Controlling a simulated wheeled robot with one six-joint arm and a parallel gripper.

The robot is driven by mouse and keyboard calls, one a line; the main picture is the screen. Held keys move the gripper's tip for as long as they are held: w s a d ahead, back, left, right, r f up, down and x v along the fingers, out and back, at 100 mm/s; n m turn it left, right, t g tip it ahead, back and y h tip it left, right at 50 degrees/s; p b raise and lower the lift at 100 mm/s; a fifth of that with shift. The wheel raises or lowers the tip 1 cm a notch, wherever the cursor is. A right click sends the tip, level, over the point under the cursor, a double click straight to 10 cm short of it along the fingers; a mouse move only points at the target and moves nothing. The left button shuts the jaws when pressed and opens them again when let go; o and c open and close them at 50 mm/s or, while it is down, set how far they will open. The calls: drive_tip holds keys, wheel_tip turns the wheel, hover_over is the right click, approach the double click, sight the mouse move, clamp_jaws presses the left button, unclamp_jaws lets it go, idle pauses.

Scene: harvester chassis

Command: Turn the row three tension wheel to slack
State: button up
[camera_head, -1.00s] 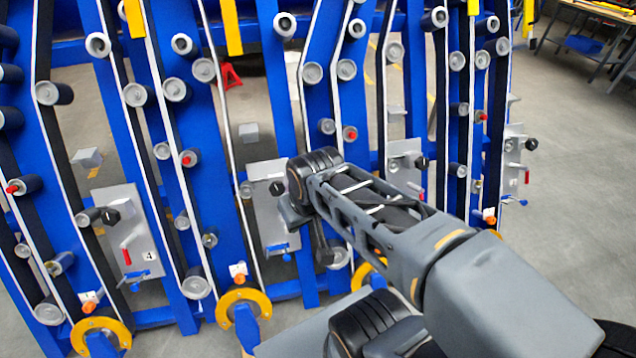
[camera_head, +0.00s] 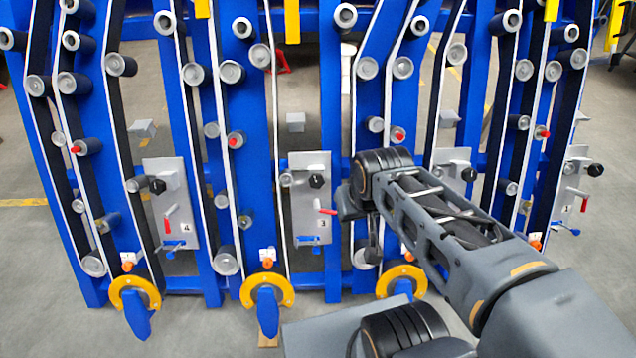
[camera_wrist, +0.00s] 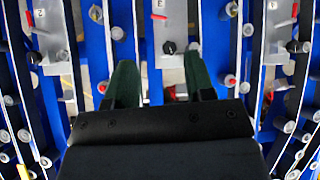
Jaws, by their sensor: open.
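The row three plate (camera_head: 300,200), labelled 3, is grey and upright in the middle of the head view. It has a black knob (camera_head: 316,181), a red lever (camera_head: 326,211) lying about level, and a small blue handle (camera_head: 308,240) at its bottom. Which part is the tension wheel is not clear. In the wrist view, which looks inverted, the plate's black knob (camera_wrist: 169,47) and red lever (camera_wrist: 158,17) show beyond the fingertips. My gripper (camera_wrist: 160,68) is open and empty, its green fingers apart and pointing toward the knob. The head view does not show the fingers.
Plate 4 (camera_head: 172,205) stands left, with its red lever more upright. Another plate (camera_head: 455,178) is partly behind my arm. Blue uprights, rollers and belts crowd both sides. Yellow rings (camera_head: 266,279) with blue handles stick out low at the front. Floor is open at left.

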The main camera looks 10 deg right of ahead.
drive_tip(key=o, duration=0.4)
drive_tip(key=shift+g, duration=0.6)
drive_tip(key=b+x, duration=0.5)
drive_tip(key=x, duration=0.2)
drive_tip(key=shift+s+a+f, duration=0.1)
drive_tip(key=shift+a+f, duration=0.05)
drive_tip(key=shift+f, duration=0.25)
drive_tip(key=shift+o, duration=1.4)
drive_tip(key=w+f+b, duration=0.8)
drive_tip(key=w, duration=0.3)
drive_tip(key=shift+a+g, duration=0.3)
drive_tip(key=m+t+h+b, duration=0.1)
drive_tip(key=t+b, duration=0.2)
drive_tip(key=b, duration=0.3)
approach(316, 181)
drive_tip(key=shift+m, duration=0.3)
drive_tip(key=b+x, duration=0.2)
drive_tip(key=x, duration=0.8)
drive_tip(key=shift+w+d+f, duration=0.15)
drive_tip(key=shift+w+f, duration=0.05)
drive_tip(key=shift+f, duration=0.15)
drive_tip(key=shift+c, duration=0.3)
drive_tip(key=c, duration=0.9)
